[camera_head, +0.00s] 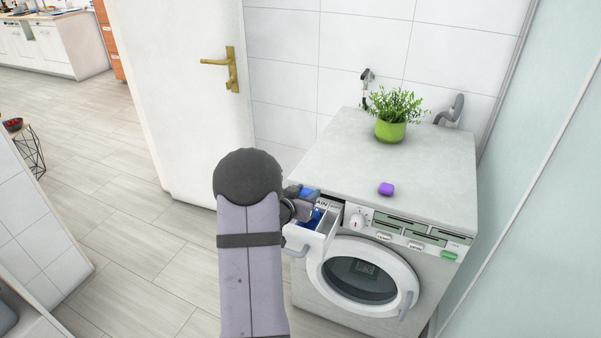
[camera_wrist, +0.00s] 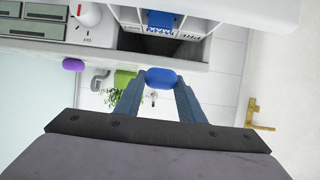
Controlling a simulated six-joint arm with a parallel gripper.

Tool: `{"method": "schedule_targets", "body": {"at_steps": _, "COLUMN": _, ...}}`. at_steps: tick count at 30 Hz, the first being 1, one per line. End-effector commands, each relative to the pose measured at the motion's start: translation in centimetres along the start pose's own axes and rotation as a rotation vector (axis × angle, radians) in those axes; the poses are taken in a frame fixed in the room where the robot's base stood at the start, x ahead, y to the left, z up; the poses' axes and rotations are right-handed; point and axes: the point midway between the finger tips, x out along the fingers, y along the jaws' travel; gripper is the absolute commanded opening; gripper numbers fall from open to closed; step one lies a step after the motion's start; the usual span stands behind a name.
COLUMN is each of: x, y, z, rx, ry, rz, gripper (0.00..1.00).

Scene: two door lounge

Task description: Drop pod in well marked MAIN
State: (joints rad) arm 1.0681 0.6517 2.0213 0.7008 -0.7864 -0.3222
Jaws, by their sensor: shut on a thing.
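A blue pod (camera_wrist: 161,78) is held between the fingertips of my gripper (camera_wrist: 160,85) in the wrist view. In the head view my gripper (camera_head: 303,203) is over the open white detergent drawer (camera_head: 318,238) and partly hides it. The drawer also shows in the wrist view (camera_wrist: 213,25), beyond the pod. It has several compartments, with a blue piece (camera_wrist: 160,21) in a middle one. The pod appears apart from the drawer.
The washing machine (camera_head: 440,150) has a purple pod (camera_head: 386,188) and a green potted plant (camera_head: 390,125) on top. Its round door (camera_head: 365,278) is below the control panel. A white room door (camera_head: 185,90) stands at the left. Floor is clear in front of it.

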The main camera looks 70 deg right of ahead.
Motion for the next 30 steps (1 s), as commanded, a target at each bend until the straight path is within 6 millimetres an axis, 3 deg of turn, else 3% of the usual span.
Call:
{"method": "schedule_targets", "body": {"at_steps": 6, "x": -0.1, "y": 0.9, "z": -1.9, "rx": 0.030, "ry": 0.005, "rz": 0.063, "gripper": 0.14}}
{"method": "schedule_targets", "body": {"at_steps": 14, "x": 0.0, "y": 1.1, "z": -2.0, "rx": 0.035, "ry": 0.003, "rz": 0.081, "gripper": 0.14}}
{"method": "schedule_targets", "body": {"at_steps": 20, "x": 0.2, "y": 1.1, "z": -1.3, "rx": 0.035, "ry": 0.003, "rz": 0.081, "gripper": 0.14}}
{"method": "schedule_targets", "body": {"at_steps": 30, "x": 1.5, "y": 1.1, "z": 1.6, "rx": 0.035, "ry": 0.003, "rz": 0.081, "gripper": 0.14}}
